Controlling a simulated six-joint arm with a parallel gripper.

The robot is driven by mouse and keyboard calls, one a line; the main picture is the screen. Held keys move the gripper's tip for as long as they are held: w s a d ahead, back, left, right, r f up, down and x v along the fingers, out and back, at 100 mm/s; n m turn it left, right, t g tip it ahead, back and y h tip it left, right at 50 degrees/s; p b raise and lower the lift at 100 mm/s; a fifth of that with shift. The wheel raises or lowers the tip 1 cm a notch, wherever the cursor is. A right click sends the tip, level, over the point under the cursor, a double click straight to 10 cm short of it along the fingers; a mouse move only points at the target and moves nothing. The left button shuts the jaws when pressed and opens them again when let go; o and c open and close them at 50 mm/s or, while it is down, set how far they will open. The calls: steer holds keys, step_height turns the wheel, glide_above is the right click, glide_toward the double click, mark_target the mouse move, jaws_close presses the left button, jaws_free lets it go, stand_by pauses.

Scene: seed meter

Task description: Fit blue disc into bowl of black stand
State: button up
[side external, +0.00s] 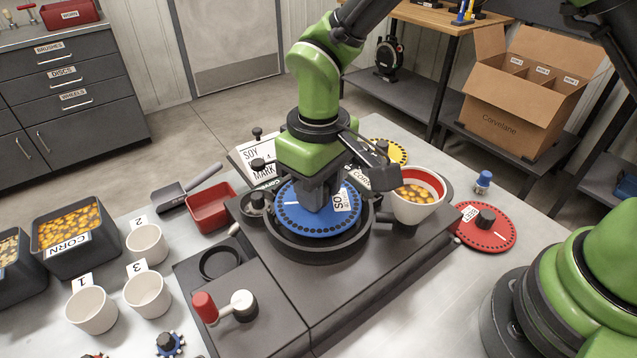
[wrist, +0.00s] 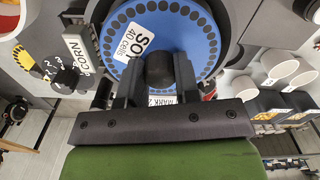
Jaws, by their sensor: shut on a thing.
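The blue disc (side external: 296,217) has a ring of dark dots, a white "SOY" label and a black knob (wrist: 160,70). My gripper (side external: 318,200) points down and is shut on this knob; its two fingers show on either side of it in the wrist view (wrist: 157,82). The disc is roughly level and over the round bowl (side external: 325,252) of the black stand (side external: 400,258). The dark bowl wall shows around the disc's edge. I cannot tell whether the disc touches the bowl or hovers just above it. My fingers hide the disc's middle.
A white cup of yellow-orange seeds (side external: 418,200) is at the bowl's right. A red disc (side external: 485,228) lies on the table farther right, and a yellow disc (side external: 388,152) behind. A red-knobbed lever (side external: 205,306) is on the stand's front left. White cups (side external: 147,294) and a red tray (side external: 211,207) are left.

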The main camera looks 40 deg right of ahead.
steer(key=shift+f, duration=0.3)
steer(key=shift+f, duration=0.2)
steer(key=shift+f, duration=0.6)
stand_by(1.0)
steer(key=o, duration=1.3)
steer(key=shift+r, duration=0.1)
steer(key=shift+r, duration=2.9)
